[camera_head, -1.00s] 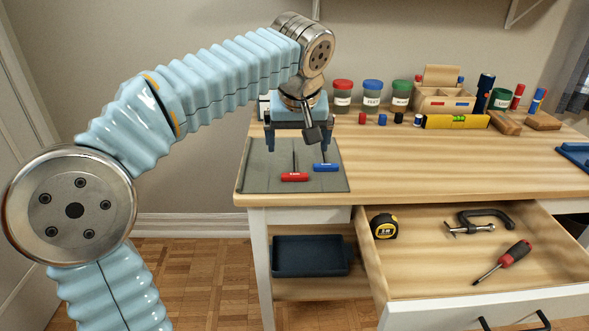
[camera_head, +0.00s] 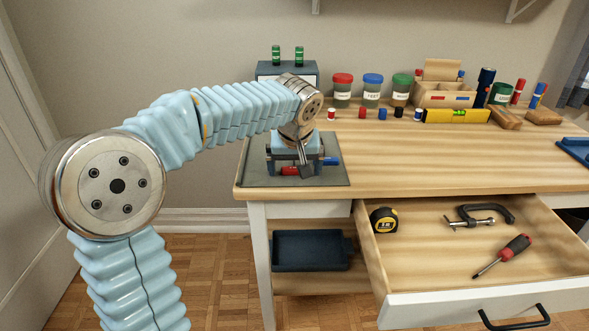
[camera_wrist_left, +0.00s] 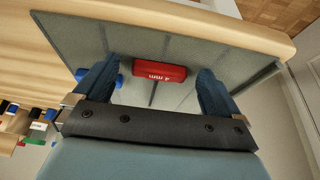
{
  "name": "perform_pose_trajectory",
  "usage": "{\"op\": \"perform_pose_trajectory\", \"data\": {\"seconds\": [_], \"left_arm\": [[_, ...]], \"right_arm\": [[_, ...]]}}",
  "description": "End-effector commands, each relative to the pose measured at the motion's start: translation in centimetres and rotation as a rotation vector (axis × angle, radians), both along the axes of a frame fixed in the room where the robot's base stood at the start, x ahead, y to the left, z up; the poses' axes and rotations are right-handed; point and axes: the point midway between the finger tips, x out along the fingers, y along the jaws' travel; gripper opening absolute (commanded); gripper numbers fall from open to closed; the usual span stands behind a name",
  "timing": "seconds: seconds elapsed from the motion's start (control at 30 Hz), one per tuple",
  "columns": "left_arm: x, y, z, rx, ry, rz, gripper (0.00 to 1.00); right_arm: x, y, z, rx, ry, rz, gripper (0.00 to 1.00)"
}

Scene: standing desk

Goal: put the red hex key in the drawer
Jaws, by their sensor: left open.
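The red hex key (camera_head: 290,171) lies on a grey mat (camera_head: 340,180) at the left end of the desk, partly hidden by my left gripper in the head view. My left gripper (camera_head: 294,174) is low over it, open. In the left wrist view the red handle (camera_wrist_left: 159,72) sits between the two open fingers (camera_wrist_left: 155,85), apart from both. A blue hex key (camera_head: 330,161) lies just right of it, mostly hidden; its handle shows beside one finger in the wrist view (camera_wrist_left: 84,74). The open drawer (camera_head: 440,270) is below the desk top at right.
The drawer holds a tape measure (camera_head: 384,220), a C-clamp (camera_head: 480,216) and a screwdriver (camera_head: 503,257), with bare floor between them. Jars (camera_head: 372,91), a wooden organiser (camera_head: 443,93) and a yellow level (camera_head: 456,116) line the desk's back. A blue tray (camera_head: 310,251) sits on the lower shelf.

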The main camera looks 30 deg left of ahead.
Motion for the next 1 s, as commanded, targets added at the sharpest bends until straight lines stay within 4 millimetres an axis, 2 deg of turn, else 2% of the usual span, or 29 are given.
{"op": "perform_pose_trajectory", "data": {"seconds": [0.07, 0.47, 0.77, 0.87, 1.0], "left_arm": [[0.0, 0.0, 0.0, 0.000, 0.000, 0.000, 0.95], [0.0, 0.0, 0.1, 0.000, 0.000, 0.000, 0.34], [0.0, 0.0, 0.5, 0.000, -0.001, 0.001, 0.33], [0.0, 0.0, 1.4, -0.001, -0.002, 0.001, 0.33], [-0.2, -0.3, 3.7, 0.000, -0.004, -0.001, 0.33]], "right_arm": [[0.0, 0.0, 0.0, 0.000, 0.000, 0.000, 0.60], [0.0, 0.0, 0.0, 0.000, 0.000, 0.000, 0.60], [0.0, 0.0, 0.1, 0.000, 0.000, 0.000, 0.60], [0.0, 0.0, 0.2, 0.000, 0.000, 0.000, 0.60], [0.0, 0.0, 0.4, 0.000, 0.000, 0.000, 0.60]]}}
